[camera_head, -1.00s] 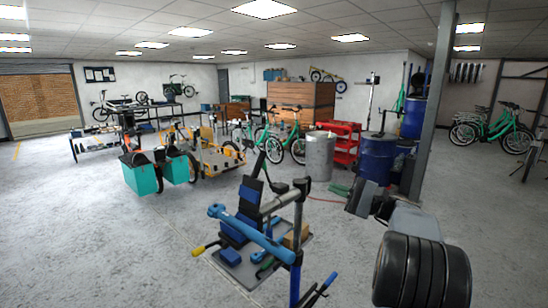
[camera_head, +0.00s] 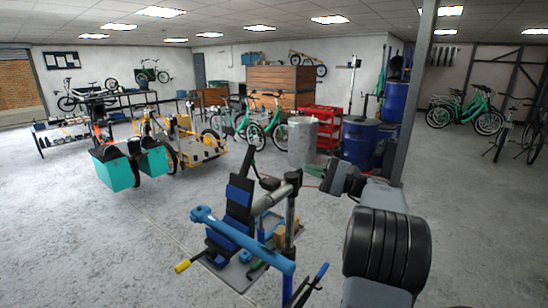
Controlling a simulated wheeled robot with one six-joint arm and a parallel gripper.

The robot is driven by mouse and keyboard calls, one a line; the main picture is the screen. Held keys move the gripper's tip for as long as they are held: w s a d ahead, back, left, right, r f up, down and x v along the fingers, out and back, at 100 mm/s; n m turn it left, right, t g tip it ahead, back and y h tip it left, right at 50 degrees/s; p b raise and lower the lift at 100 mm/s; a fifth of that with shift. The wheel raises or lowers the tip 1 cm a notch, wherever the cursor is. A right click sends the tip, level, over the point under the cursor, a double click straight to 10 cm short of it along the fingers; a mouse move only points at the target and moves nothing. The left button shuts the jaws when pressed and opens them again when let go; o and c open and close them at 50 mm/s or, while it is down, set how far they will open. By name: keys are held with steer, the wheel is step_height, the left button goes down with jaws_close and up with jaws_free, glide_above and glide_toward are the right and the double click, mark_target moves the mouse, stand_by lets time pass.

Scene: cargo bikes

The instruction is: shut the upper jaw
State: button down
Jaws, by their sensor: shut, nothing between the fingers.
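A work-stand clamp with dark jaws and blue pads stands in front of me. Its upper jaw (camera_head: 240,190) is tilted steeply up, apart from the lower jaw (camera_head: 228,238), so the clamp looks open. A grey clamp arm (camera_head: 275,198) runs from the jaws to the post (camera_head: 290,222). A blue tube (camera_head: 240,239) crosses in front and hides part of the lower jaw. My gripper (camera_head: 334,178) is shut and empty, right of the clamp and its post, touching neither. Its fingertips are small and dark, so their detail is unclear.
A tool tray (camera_head: 238,278) with a small cardboard box (camera_head: 284,237) sits below the clamp. A grey drum (camera_head: 302,142), blue barrel (camera_head: 358,144) and red cart (camera_head: 325,122) stand behind. A grey pillar (camera_head: 414,100) rises at right.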

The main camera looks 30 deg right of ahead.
steer(key=s+a+r+p+x, duration=0.1)
steer(key=s+p+x, duration=0.1)
steer(key=x, duration=1)
steer(key=shift+a+r+p, duration=0.25)
steer(key=shift+a+p, duration=0.2)
steer(key=shift+p, duration=0.4)
steer(key=shift+w+a, duration=0.1)
